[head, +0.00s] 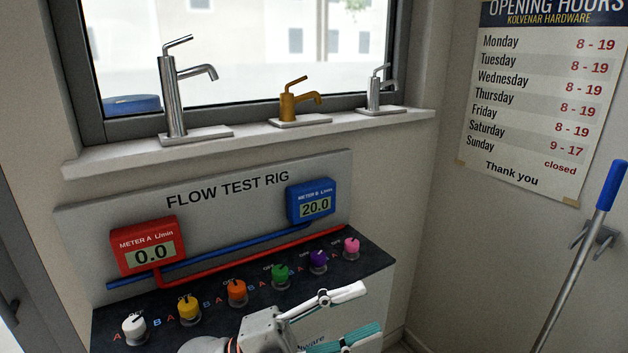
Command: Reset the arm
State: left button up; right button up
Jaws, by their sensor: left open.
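My left gripper (352,315) is in the head view at the bottom, in front of the right half of the test rig bench. Its two fingers are spread apart and nothing is between them. It hides part of the bench's front. My right gripper is not in view. The flow test rig's dark bench top (362,262) carries a row of coloured knobs: white (135,326), yellow (188,309), orange (237,292), green (281,275), purple (318,261) and pink (351,247). The gripper appears apart from the knobs.
Red meter A (148,246) reads 0.0 and blue meter B (311,202) reads 20.0. Several taps, including a brass one (298,103), stand on the window sill (250,139). A blue-handled pole (588,240) leans at the right wall, below an opening hours poster (545,95).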

pick_arm(q)
jog(key=w+a+f+n+t+y, duration=0.3)
jog(key=a+f+n+t+y, duration=0.4)
jog(key=n, duration=0.3)
jog(key=w+a+f+n+t+y, duration=0.35)
jog(key=a+f+n+t, duration=0.3)
jog(key=f+n, duration=0.3)
jog(key=s+a+f+n+g+y, duration=0.2)
jog(key=s+a+f, duration=0.2)
jog(key=f, duration=0.4)
jog(key=s+a+f+n+g+y, duration=0.2)
jog(key=s+a+f+y, duration=0.1)
jog(key=s+f, duration=0.4)
jog(key=s+a+f+n+g+y, duration=0.2)
jog(key=s+a+f, duration=0.3)
jog(key=f, duration=0.4)
jog(key=shift+s+a+f+n+y, duration=0.15)
jog(key=shift+a+f+n+y, duration=0.2)
jog(key=shift+a+n+y, duration=0.15)
jog(key=shift+g, duration=0.25)
